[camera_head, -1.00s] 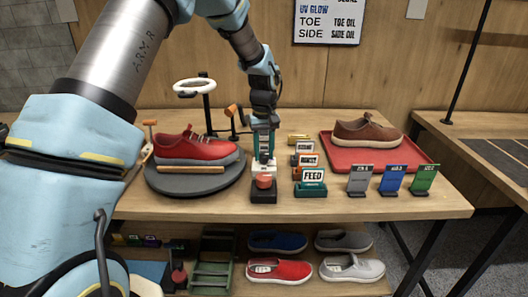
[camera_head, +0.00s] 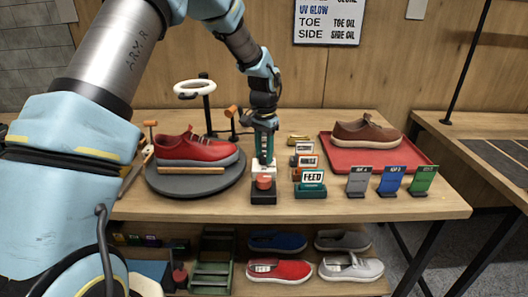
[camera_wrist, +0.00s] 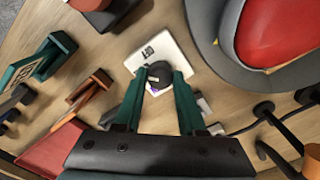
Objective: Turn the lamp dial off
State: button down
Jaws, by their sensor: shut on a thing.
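The lamp dial (camera_wrist: 159,73) is a dark round knob on a white base plate (camera_wrist: 146,47) with black lettering, seen in the wrist view. My gripper (camera_wrist: 160,78) points down with its two teal fingers shut on the knob's sides. In the head view my gripper (camera_head: 264,157) stands over the white base (camera_head: 264,168), and its fingers hide most of the dial. The lamp is a white ring (camera_head: 194,88) on a black post, left of my gripper. I cannot tell whether it is lit.
A red sneaker (camera_head: 195,149) sits on a dark round turntable (camera_head: 225,183) to the left. A red-topped block (camera_head: 264,182) stands just in front of the dial. Label stands, including FEED (camera_head: 311,190), and a red tray (camera_head: 420,164) with a brown shoe (camera_head: 366,133) are right.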

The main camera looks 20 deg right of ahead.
aim_at(264, 155)
jog(key=m+p, duration=0.1)
jog(key=m, duration=0.3)
jog(key=shift+r+m, duration=0.1)
jog(key=shift+m, duration=0.2)
jog(key=shift+m+p, duration=0.3)
jog(key=shift+m, duration=1.3)
jog(key=c, duration=0.5)
grip_release()
notch_tip(264, 155, up, 11)
jog(key=b, duration=0.2)
jog(key=shift+f, duration=0.2)
